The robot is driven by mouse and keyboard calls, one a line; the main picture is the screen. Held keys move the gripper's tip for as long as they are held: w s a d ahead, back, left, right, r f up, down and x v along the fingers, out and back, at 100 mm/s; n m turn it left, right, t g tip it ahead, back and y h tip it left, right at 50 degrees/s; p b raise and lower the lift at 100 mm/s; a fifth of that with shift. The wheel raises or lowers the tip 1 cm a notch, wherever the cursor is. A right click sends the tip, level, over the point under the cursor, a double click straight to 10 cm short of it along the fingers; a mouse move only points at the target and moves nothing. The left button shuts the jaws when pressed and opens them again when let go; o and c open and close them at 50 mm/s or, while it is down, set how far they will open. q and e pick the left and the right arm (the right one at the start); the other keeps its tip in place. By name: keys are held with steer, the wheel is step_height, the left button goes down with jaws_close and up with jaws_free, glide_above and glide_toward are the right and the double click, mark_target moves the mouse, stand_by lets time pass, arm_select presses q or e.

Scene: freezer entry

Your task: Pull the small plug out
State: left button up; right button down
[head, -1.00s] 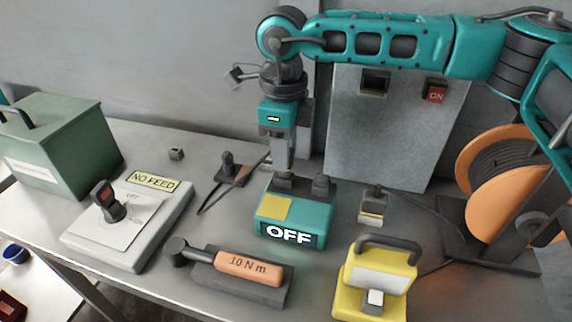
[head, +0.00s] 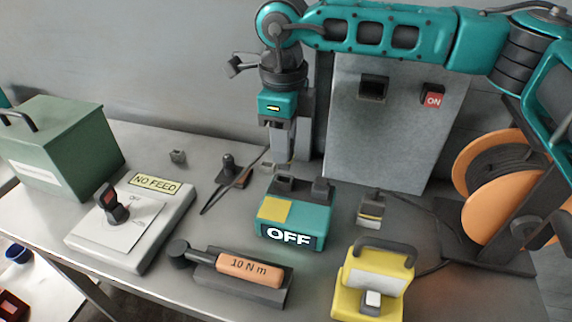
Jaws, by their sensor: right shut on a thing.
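The teal box (head: 298,212) with a yellow patch and the word OFF stands mid-table. A dark socket (head: 284,184) shows at the left of its top, and a dark block (head: 321,187) stands at the right. My right gripper (head: 279,163) points down just behind and above the box's left part. It is shut on the small plug (head: 275,168), of which only a small grey part shows at the fingertips. The plug appears clear of the box. My left gripper is not in view.
A yellow lamp-like unit (head: 374,283), a torque tool marked 10 N m (head: 248,268), a NO FEED switch box (head: 125,226) and a green case (head: 62,150) stand around. A grey panel (head: 390,130) and an orange cable reel (head: 490,190) are behind right.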

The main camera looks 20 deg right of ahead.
steer(key=shift+r+p, duration=0.3)
steer(key=shift+r, duration=1.35)
